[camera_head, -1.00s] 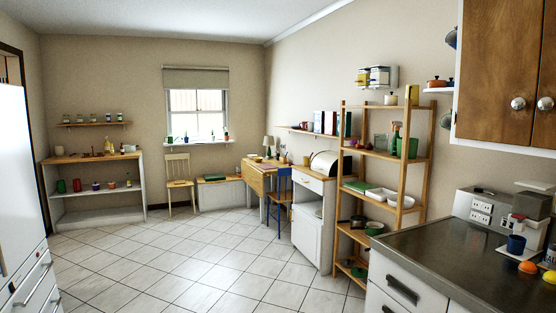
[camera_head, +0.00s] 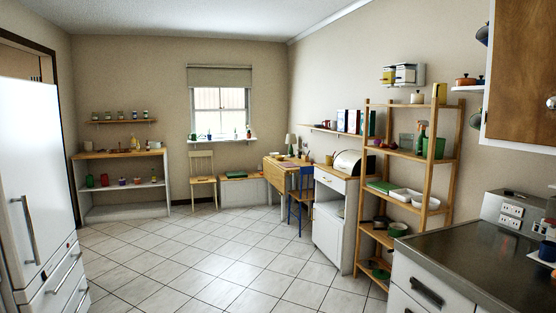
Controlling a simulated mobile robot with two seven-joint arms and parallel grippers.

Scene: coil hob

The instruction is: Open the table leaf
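The wooden drop-leaf table (camera_head: 277,168) stands far off against the right wall, near the window corner. Its leaf (camera_head: 275,177) appears to hang down on the side facing the room. Small items sit on the table top, too small to tell apart. A blue chair (camera_head: 301,189) stands in front of the table's right part and hides some of it. Neither of my grippers shows in the head view.
The tiled floor (camera_head: 200,255) is clear between me and the table. A white fridge (camera_head: 30,175) is at the left. A white cabinet (camera_head: 332,228), a wooden shelf rack (camera_head: 408,190) and a dark counter (camera_head: 470,260) line the right.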

